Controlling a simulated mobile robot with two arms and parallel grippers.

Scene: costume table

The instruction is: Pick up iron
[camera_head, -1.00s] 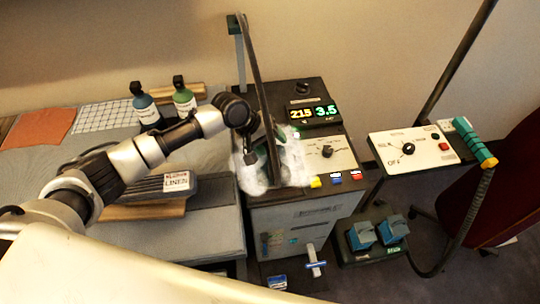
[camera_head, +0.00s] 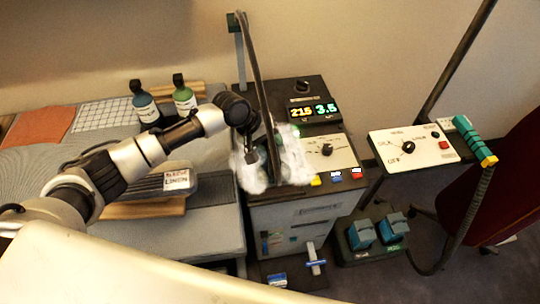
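The iron (camera_head: 259,154) seems to be the dark, teal-tinted shape at the left side of the control cabinet, largely hidden by my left gripper and white steam. My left arm comes in from the left, and my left gripper (camera_head: 262,166) points down at this shape, inside the steam. Its fingers are dark and blurred by the steam, so I cannot tell whether they are open or closed on the iron. My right gripper is not in view.
The cabinet (camera_head: 318,215) has a lit display (camera_head: 313,110) and a knob panel. A dark pole and cord rise beside my gripper. Two bottles (camera_head: 184,97) and a LINEN-labelled block (camera_head: 176,180) are on the padded board at left.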

